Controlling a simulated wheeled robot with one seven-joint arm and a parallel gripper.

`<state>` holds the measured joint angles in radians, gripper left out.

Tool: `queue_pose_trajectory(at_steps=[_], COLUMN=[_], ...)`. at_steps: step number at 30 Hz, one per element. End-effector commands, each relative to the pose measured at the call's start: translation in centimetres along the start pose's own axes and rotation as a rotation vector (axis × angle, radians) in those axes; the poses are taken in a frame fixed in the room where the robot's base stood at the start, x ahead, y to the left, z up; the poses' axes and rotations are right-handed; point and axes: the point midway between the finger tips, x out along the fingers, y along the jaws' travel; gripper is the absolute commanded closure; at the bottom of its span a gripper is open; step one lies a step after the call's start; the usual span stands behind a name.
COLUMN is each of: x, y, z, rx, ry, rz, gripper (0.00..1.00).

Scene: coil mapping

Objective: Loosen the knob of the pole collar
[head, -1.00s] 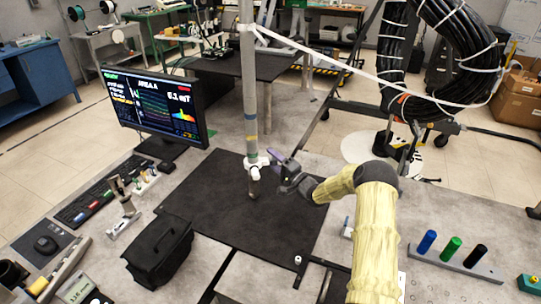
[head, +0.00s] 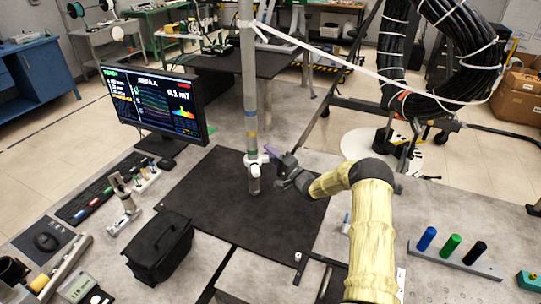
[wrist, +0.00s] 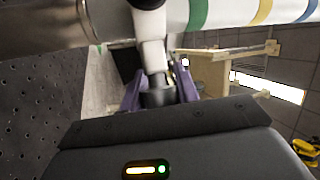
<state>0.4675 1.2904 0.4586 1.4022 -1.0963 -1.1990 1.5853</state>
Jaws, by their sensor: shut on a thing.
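The grey pole (head: 249,90) with coloured bands hangs upright over the black mat. The white pole collar (head: 255,161) sits around its lower end. In the wrist view the pole (wrist: 235,12) runs across the top, and a white part of the collar (wrist: 152,52) points down toward my gripper. My gripper (wrist: 158,94) has purple fingers, shut on the dark grey knob (wrist: 159,98) at the end of that white part. In the head view my gripper (head: 270,154) is at the right side of the collar, and the knob is too small to make out.
The black mat (head: 205,205) lies below the pole. A monitor (head: 155,100) and a black bag (head: 160,248) stand to the left. A rack with blue, green and black pegs (head: 455,258) is at the right. A white strap (head: 340,62) runs from the pole to the cable coil.

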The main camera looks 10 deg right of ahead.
Motion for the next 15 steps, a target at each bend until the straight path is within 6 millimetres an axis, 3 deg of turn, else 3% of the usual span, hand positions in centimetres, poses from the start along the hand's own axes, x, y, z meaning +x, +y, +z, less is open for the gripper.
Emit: queue_pose_trajectory(at_steps=[15], x=[-0.29], y=[0.61], z=[0.1], rx=[-0.108], ry=[0.001], rz=[-0.156], gripper=[0.92])
